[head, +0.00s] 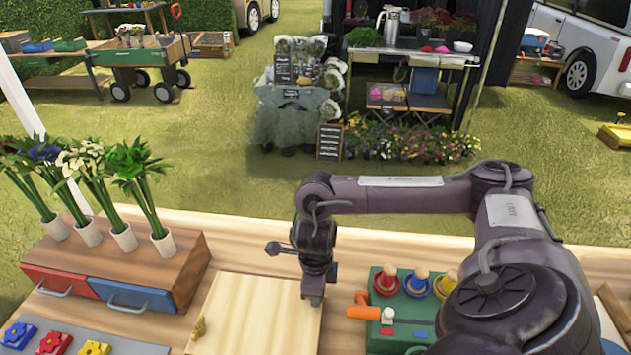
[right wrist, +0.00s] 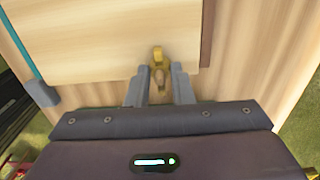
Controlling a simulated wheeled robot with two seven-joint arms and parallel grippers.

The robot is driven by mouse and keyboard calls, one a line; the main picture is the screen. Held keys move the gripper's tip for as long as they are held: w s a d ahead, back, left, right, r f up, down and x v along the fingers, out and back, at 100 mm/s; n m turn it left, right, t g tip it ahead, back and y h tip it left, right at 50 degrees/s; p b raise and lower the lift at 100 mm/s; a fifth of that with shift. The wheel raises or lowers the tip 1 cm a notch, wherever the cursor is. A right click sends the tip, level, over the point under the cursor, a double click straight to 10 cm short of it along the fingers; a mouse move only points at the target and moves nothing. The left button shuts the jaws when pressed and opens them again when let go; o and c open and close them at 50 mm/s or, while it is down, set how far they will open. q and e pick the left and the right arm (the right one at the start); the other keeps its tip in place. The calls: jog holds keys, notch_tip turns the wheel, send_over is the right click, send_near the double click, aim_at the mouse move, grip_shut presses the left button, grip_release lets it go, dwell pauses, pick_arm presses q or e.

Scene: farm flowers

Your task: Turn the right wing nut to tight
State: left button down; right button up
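A pale wooden board (head: 255,320) lies on the table. A small brass wing nut (head: 199,328) shows at its left edge in the head view. In the right wrist view a brass wing nut (right wrist: 158,58) stands at the board's edge, upright in the picture. My right gripper (head: 312,297) is low at the board's right side in the head view, where it hides that edge. In the right wrist view its two fingers (right wrist: 159,82) are apart, one on each side of the wing nut's lower part, with gaps showing. My left gripper is not in view.
A green box (head: 400,335) with red, blue and yellow rings and an orange handle (head: 360,309) stands right of the gripper. A wooden drawer unit (head: 120,265) with flowers in white cups stands left. Flower-shaped blocks (head: 55,343) lie at the front left.

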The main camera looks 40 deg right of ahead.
grip_shut()
